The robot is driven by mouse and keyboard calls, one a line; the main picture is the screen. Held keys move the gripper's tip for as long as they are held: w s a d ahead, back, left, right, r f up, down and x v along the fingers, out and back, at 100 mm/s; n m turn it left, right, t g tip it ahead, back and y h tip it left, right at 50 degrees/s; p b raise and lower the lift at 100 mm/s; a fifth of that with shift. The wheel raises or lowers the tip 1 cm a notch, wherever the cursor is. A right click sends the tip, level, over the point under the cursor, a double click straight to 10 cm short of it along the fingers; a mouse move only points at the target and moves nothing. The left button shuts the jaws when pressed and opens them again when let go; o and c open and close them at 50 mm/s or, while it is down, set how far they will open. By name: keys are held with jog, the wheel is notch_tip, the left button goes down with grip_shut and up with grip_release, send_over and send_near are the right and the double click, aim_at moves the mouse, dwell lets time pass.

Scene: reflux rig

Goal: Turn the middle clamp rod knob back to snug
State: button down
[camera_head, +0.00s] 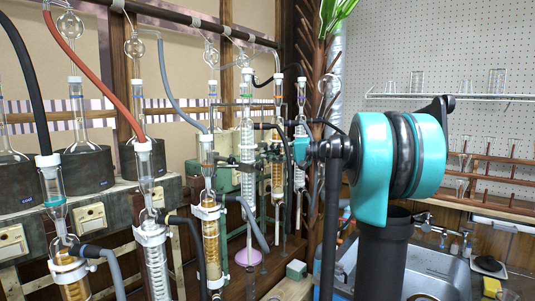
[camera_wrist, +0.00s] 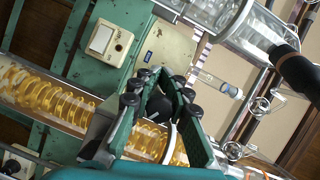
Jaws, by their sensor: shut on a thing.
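My gripper (camera_wrist: 160,92) shows large in the wrist view, its green fingers and black rollers closed around a dark knob (camera_wrist: 159,106). The fingers hide much of the knob, so I cannot tell how tight it sits. Just behind the knob runs a glass condenser with an amber coil (camera_wrist: 50,92), tilted in this view. In the head view, the teal end of my arm (camera_head: 302,150) reaches left into the rig at mid height, beside the clamps and condensers. The knob cannot be made out there.
More glass columns stand to the left, including an amber-coil condenser (camera_head: 211,245) and a clear-coil one (camera_head: 155,270). Grey hoses (camera_head: 251,215) hang between them. A sink (camera_head: 450,265) lies at the right. In the wrist view, a clear condenser (camera_wrist: 225,20) is close above.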

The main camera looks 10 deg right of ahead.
dwell(0.3)
jog(key=c, duration=1.7)
grip_release()
jog(key=shift+d, duration=0.1)
jog(key=v, duration=1.1)
jog(key=shift+s+d, duration=0.2)
jog(key=shift+d, duration=0.15)
jog(key=shift+f, duration=0.1)
